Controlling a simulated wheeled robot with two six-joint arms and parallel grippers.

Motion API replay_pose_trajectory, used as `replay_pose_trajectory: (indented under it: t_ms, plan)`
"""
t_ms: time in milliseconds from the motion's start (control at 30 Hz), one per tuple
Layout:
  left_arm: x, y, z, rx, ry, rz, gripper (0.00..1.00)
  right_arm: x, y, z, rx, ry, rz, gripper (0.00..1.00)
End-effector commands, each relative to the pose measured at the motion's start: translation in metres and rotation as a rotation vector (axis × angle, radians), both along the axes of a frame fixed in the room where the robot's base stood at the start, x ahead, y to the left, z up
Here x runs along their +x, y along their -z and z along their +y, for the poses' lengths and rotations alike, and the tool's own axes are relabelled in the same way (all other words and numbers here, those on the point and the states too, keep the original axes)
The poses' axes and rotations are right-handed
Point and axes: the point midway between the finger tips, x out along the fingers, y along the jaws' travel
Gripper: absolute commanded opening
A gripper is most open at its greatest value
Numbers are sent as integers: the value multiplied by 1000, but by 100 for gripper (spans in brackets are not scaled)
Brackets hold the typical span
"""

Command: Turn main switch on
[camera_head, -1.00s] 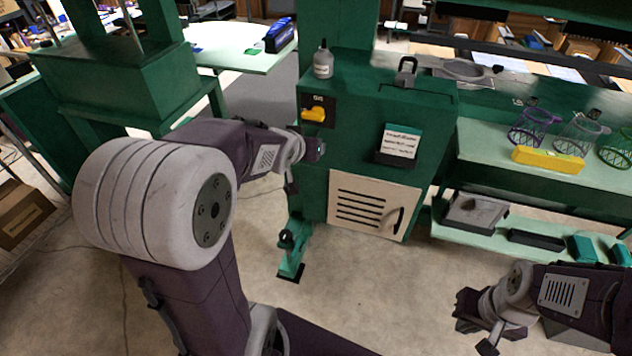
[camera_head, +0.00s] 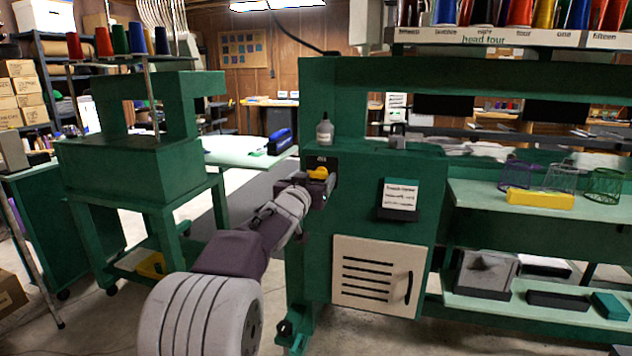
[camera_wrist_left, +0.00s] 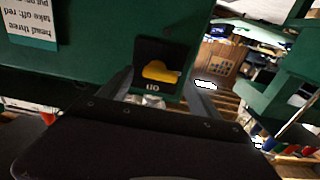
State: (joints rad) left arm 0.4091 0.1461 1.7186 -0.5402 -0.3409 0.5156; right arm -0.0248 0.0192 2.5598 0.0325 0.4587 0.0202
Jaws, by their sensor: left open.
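The main switch is a yellow handle (camera_head: 318,173) on a black plate at the upper left of the green machine cabinet (camera_head: 360,240). In the left wrist view the yellow handle (camera_wrist_left: 160,72) lies roughly level on its dark plate, with I/O marks beside it. My left gripper (camera_head: 318,192) is just in front of and slightly below the handle. Its two fingers (camera_wrist_left: 160,88) are open, one on each side of the switch plate in the left wrist view. I cannot tell whether they touch it. My right gripper is out of view.
A white bottle (camera_head: 325,132) stands on the cabinet top above the switch. A note card (camera_head: 400,196) and a vented panel (camera_head: 380,275) are on the cabinet front. A yellow block (camera_head: 540,199) lies on the right shelf. A green machine stand (camera_head: 140,170) is at left.

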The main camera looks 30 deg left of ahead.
Motion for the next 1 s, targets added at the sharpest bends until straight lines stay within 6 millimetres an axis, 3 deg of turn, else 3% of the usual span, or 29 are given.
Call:
replay_pose_trajectory:
  t_ms: [133, 433, 667, 1000]
  plan:
    - [16, 0, 3, 1, 1, 1, 73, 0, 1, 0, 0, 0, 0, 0]
    - [19, 0, 4, 1, 0, 1, 73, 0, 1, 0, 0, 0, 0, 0]
    - [19, 0, 4, 1, 0, 1, 10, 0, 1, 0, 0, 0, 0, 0]
    - [19, 0, 4, 58, 0, 15, 10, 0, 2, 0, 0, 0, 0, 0]
